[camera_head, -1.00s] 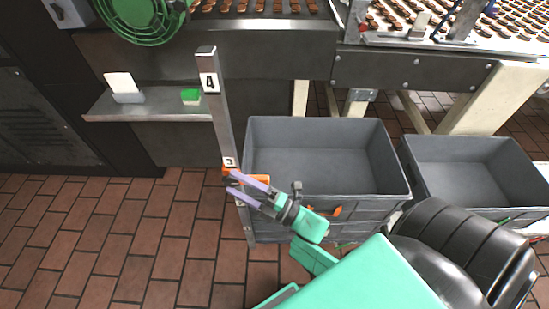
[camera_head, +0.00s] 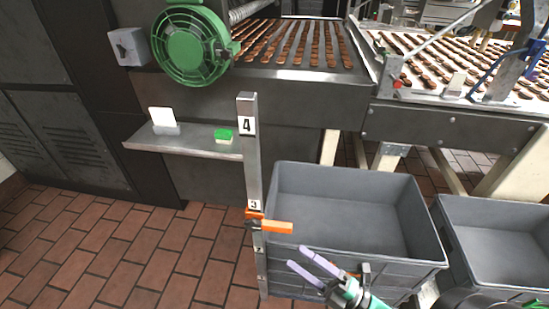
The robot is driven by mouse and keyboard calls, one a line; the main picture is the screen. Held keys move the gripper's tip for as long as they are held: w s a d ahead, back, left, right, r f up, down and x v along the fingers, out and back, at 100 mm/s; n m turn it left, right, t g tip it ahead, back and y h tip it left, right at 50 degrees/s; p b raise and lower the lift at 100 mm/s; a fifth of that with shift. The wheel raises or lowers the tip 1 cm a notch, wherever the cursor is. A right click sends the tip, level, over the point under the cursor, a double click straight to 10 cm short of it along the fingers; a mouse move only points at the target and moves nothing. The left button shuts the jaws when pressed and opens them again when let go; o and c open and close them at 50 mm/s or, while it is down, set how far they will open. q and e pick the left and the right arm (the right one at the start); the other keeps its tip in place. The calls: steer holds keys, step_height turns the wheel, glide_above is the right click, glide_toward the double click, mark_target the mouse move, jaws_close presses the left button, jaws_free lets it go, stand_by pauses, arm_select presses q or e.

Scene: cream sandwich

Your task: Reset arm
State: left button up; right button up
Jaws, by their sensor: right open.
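My right gripper (camera_head: 313,267) shows at the bottom of the head view, its two lavender fingers apart with nothing between them. It is in front of the near wall of the grey crate (camera_head: 345,178), to the right of the metal post (camera_head: 252,170). An orange-handled clamp (camera_head: 268,225) is on the post by the number 3 label, a little above and left of the fingertips, apart from them. My left gripper is not in view.
A second grey crate (camera_head: 500,203) stands at the right. A shelf (camera_head: 190,144) holds a white card (camera_head: 163,116) and a green block (camera_head: 223,134). A conveyor (camera_head: 295,75) with biscuits and a green motor (camera_head: 192,45) are behind. Tiled floor (camera_head: 90,245) is clear at lower left.

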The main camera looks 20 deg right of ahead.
steer(key=s+d+f+m+g+h+p, duration=0.25)
steer(key=f+m+h, duration=0.35)
steer(key=f, duration=0.7)
steer(key=s+d+f+m+g+h+p, duration=0.15)
steer(key=d+f+m+g+h, duration=0.25)
steer(key=f+m, duration=0.65)
arm_select(q)
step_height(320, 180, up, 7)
steer(key=p, duration=0.3)
arm_select(e)
steer(key=s+f+m+g+h, duration=0.2)
steer(key=s+f+m+g, duration=0.2)
steer(key=s+f+g, duration=0.5)
steer(key=s+d+f, duration=0.1)
steer(key=s+f, duration=0.3)
steer(key=s, duration=0.3)
steer(key=shift+s+m, duration=0.15)
steer(key=shift+m, duration=0.2)
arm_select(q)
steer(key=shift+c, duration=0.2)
arm_select(e)
steer(key=shift+f+g, duration=0.1)
steer(key=shift+g, duration=0.15)
steer(key=shift+c, duration=0.3)
